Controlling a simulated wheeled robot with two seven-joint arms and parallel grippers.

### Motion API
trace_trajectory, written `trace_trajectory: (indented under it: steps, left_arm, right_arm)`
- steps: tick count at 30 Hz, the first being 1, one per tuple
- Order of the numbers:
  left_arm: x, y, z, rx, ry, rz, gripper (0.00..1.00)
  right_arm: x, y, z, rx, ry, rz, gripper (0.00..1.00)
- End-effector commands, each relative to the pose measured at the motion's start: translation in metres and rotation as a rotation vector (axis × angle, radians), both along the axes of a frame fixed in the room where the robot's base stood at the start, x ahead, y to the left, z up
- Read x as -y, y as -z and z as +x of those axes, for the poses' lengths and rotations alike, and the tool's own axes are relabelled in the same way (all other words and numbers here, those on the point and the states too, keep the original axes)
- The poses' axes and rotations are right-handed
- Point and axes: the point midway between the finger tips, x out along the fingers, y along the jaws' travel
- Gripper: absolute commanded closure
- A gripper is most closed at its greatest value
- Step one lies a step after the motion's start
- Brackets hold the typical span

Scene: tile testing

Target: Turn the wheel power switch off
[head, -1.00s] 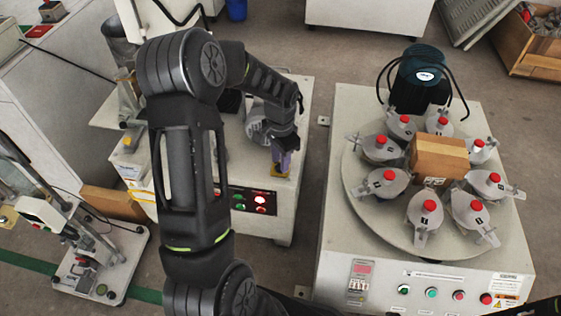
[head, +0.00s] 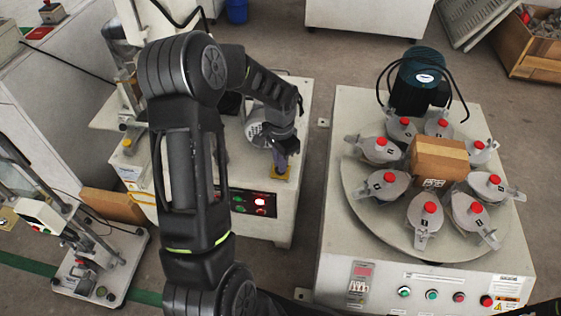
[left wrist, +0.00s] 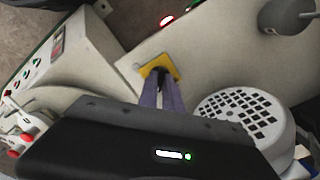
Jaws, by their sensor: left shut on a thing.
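The wheel power switch sits on a yellow square plate (head: 288,175) on the top of the left machine, near its front right corner. In the left wrist view the yellow plate (left wrist: 148,70) lies right at my fingertips. My left gripper (head: 281,165) reaches down to it from above, and its purple fingers (left wrist: 160,92) are shut on the small switch lever. The lever is mostly hidden between the fingers, so its position cannot be told. My right gripper is not in view.
A white vented motor cover (left wrist: 245,115) is close beside my left gripper. The left machine's front panel has a lit red light (head: 260,201). The right machine has a round turntable (head: 350,190) with several red-topped pots and a cardboard box (head: 438,160). Floor shows between the machines.

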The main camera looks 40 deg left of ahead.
Motion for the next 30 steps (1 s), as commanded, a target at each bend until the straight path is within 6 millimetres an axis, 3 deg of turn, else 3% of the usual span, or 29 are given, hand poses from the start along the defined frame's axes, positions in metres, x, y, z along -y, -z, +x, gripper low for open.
trace_trajectory:
  steps: [16,30]
  left_arm:
    - [-0.0003,-0.0006,0.0002,0.000,-0.072,0.001,1.00]
    - [0.0000,-0.0017,0.0004,0.001,-0.420,0.001,1.00]
  right_arm:
    - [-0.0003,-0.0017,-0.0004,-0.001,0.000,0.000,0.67]
    - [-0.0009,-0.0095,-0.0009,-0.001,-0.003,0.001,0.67]
